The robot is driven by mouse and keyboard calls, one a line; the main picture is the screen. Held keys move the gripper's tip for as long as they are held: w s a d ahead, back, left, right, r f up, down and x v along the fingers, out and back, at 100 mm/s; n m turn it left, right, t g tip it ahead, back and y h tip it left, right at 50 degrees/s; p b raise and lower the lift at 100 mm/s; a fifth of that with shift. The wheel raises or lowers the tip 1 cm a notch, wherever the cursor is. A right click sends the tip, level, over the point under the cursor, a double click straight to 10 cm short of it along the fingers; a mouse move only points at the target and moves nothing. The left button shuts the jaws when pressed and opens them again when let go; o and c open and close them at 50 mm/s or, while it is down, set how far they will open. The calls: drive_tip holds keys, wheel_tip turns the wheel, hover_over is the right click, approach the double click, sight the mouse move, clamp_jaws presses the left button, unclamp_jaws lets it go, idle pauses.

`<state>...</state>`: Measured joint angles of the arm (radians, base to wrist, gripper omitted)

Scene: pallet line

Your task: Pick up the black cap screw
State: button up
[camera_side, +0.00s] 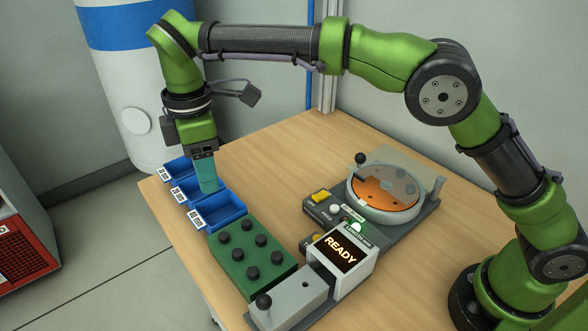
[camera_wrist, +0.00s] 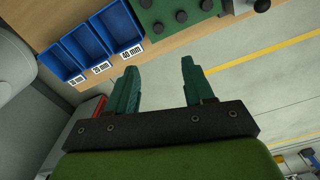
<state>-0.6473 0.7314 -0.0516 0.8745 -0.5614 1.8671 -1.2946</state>
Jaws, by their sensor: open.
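Several black round-headed pieces that look like cap screws, one of them at the front (camera_side: 252,272), stand upright in a green block (camera_side: 230,277) on the table. In the wrist view the block's top edge area shows with some black heads (camera_wrist: 181,16). My gripper (camera_side: 206,190) has teal fingers and points down, overlapping the blue bins in the side view. In the wrist view my gripper (camera_wrist: 160,63) is open, with nothing between its fingers. I cannot tell which black screw the task means.
Three labelled blue bins, the nearest (camera_side: 236,213) beside the green block, line the table's left edge; no contents are clear. A grey station with a READY display (camera_side: 342,252) and a round orange-floored dish (camera_side: 375,193) stands to the right. Bare table (camera_side: 285,150) lies behind.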

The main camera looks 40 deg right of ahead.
hover_over(222, 235)
drive_tip(key=f, duration=1.1)
drive_tip(key=shift+a, duration=0.2)
drive_tip(key=shift+d+f, duration=0.2)
drive_tip(key=shift+f, duration=2.45)
clamp_jaws()
